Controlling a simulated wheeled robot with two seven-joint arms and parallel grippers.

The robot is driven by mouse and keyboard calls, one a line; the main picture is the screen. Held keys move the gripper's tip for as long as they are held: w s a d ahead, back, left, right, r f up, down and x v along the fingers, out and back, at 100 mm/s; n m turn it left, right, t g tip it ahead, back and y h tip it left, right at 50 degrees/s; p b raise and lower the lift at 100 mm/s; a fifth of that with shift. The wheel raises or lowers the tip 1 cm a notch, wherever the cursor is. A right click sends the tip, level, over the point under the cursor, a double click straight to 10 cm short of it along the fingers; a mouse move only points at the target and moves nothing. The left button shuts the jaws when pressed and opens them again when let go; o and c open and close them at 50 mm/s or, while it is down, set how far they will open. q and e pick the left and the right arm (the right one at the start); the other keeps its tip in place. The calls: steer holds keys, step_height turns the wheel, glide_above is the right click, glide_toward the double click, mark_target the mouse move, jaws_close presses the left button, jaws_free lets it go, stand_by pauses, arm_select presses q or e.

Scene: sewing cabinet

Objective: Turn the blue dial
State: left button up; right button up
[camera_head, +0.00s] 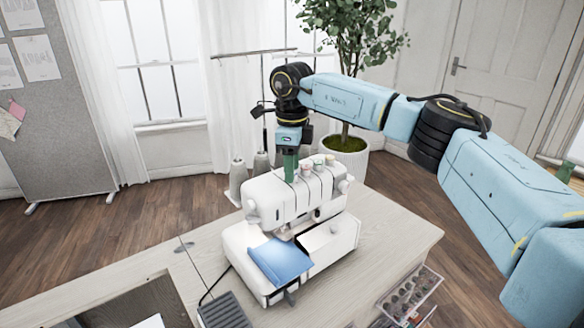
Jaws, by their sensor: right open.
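A white overlock sewing machine (262,210) stands on the light wooden table. A row of small dials runs along its top; a green dial (307,168) and a pinkish dial (329,160) show. I cannot make out a blue dial; the left part of the row is hidden behind my right gripper. My right gripper (290,176) points down onto the left end of this row, its dark green fingers at or just above the machine's top. It is open; whether it touches or surrounds a dial cannot be told. My left gripper is out of view.
Thread cones (239,175) stand behind the machine, with a thread stand (263,100) rising above. Blue cloth (280,261) lies at the machine's front. A dark pedal (224,312) is at the front left. A clear drawer (411,295) sticks out at the table's right. The table's right part is bare.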

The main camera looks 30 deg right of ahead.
steer(key=shift+f, duration=0.25)
jaws_close()
